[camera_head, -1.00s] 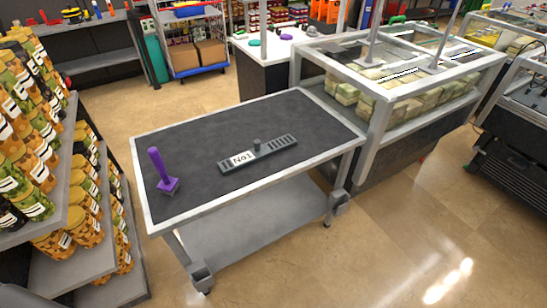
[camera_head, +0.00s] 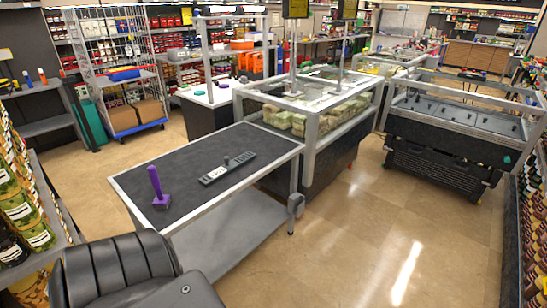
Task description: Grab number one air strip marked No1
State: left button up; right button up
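The No1 air strip (camera_head: 228,168) is a flat grey bar with a white label and a small upright knob in its middle. It lies on the dark top of a grey-framed table (camera_head: 184,160), right of the table's centre. A purple upright handle on a square base (camera_head: 158,188) stands near the table's left end. Neither of my grippers shows in the head view.
A shelf of jars (camera_head: 22,195) stands close on the left. A glass-topped display case (camera_head: 318,105) adjoins the table's right end. A black counter (camera_head: 450,130) stands farther right. Open tiled floor (camera_head: 360,225) lies in front and to the right.

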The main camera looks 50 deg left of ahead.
aim_at(209, 179)
jog(key=u, duration=0.05)
jog(key=i, duration=0.65)
jog(key=u, duration=0.3)
jog(key=i, duration=1.8)
jog(key=u, duration=0.6)
